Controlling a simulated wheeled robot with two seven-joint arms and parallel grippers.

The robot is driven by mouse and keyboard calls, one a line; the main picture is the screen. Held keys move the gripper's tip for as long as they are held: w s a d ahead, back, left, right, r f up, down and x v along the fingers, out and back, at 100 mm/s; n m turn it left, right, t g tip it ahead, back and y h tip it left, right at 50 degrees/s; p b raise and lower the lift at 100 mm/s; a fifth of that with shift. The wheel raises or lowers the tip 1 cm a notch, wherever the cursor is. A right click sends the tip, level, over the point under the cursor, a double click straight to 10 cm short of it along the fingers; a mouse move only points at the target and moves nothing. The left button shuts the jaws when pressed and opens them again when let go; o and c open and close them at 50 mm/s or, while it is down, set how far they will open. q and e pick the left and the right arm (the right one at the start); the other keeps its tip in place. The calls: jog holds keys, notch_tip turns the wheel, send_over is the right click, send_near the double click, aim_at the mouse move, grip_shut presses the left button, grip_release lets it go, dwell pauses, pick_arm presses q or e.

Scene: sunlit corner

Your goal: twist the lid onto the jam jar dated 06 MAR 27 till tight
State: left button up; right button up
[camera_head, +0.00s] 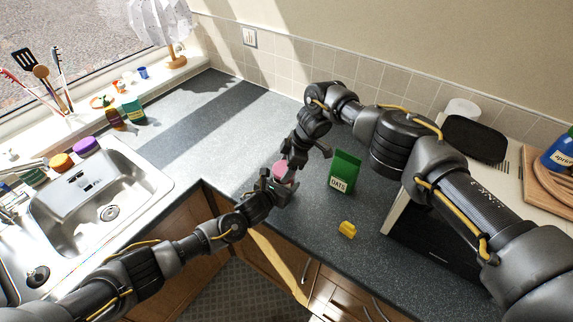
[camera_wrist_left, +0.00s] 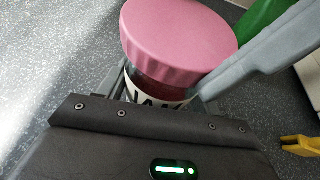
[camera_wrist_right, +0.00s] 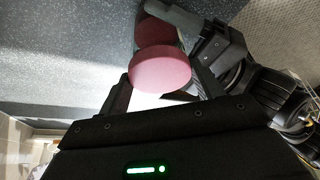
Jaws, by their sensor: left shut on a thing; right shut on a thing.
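A jam jar (camera_wrist_left: 150,92) with dark red contents and a white label, partly reading JAM, is between the fingers of my left gripper (camera_wrist_left: 160,85). Any date on it is hidden. A pink lid (camera_wrist_left: 180,40) covers the jar's mouth in the left wrist view; the head view shows it small (camera_head: 281,167). In the right wrist view the lid (camera_wrist_right: 160,70) is between the fingers of my right gripper (camera_wrist_right: 160,92), with the jar (camera_wrist_right: 156,31) behind it. I cannot tell whether lid and jar touch or how far the lid is seated.
The sink (camera_head: 95,195) is at the left. The grey counter (camera_head: 225,130) behind the grippers is clear.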

jog(key=shift+f, duration=0.2)
pick_arm(q)
jog(key=c, duration=0.5)
pick_arm(e)
jog(key=shift+s+a+f+m, duration=0.15)
jog(key=shift+s+f+m, duration=0.15)
jog(key=shift+m, duration=0.1)
jog(key=shift+s+m, duration=0.15)
jog(key=shift+m, duration=0.25)
jog(key=shift+m+t, duration=0.4)
jog(key=shift+m, duration=0.1)
jog(key=shift+w+r+m, duration=0.2)
jog(key=shift+r+m, duration=0.05)
jog(key=shift+m, duration=0.15)
jog(key=o, duration=1)
jog(key=shift+c, duration=0.2)
